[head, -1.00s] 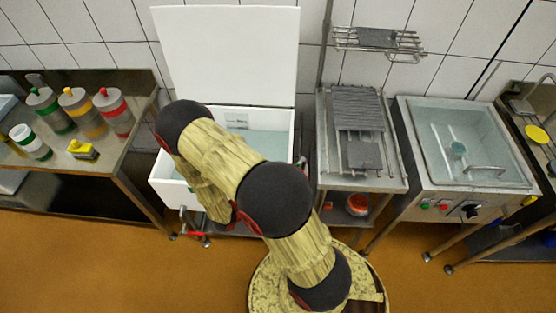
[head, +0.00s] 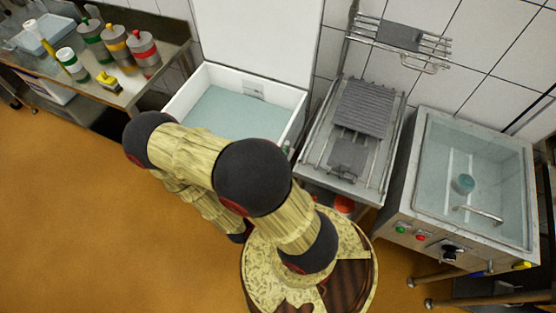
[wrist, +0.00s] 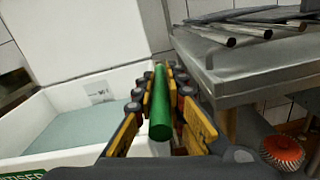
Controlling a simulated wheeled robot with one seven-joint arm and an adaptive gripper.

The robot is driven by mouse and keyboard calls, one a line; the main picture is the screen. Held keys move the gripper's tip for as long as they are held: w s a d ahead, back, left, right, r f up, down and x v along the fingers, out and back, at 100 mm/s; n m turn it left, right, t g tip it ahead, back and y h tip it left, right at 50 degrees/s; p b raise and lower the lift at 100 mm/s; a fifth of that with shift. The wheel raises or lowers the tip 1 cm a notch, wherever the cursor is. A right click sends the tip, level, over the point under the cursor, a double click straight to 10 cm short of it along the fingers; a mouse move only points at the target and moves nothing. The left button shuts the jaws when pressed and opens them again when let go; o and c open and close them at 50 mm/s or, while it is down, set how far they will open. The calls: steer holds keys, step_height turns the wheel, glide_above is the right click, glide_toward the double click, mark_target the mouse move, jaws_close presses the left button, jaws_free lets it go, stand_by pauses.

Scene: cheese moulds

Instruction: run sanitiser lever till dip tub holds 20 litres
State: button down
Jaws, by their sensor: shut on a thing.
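The white dip tub (head: 290,100) stands open with its lid up against the wall. It holds pale blue-green liquid (head: 225,112). A small marked plate (head: 254,90) sits on its inner back wall; its marks are too small to read. In the wrist view the tub wall (wrist: 120,78) and liquid (wrist: 75,130) lie left of my gripper (wrist: 160,95). My gripper is shut on a green rod-shaped handle, seemingly the sanitiser lever (wrist: 160,115), beside the tub's right end. Part of a green label (wrist: 22,174) shows at lower left. In the head view my arm hides the gripper.
A metal stand (head: 325,178) with a ridged grey plate is right of the tub. A water-filled steel sink (head: 415,185) with buttons stands further right. Bottles (head: 143,48) and a yellow brush (head: 108,82) are on the left table. Floor at left is clear.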

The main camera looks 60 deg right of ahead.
steer(key=shift+s+f+n+t, duration=0.15)
steer(key=shift+s+n+t, duration=0.15)
steer(key=shift+t, duration=0.2)
steer(key=c, duration=1.9)
jaws_free()
steer(key=shift+o, duration=0.5)
steer(key=shift+r, duration=0.2)
step_height(320, 180, up, 10)
steer(key=shift+f, duration=0.1)
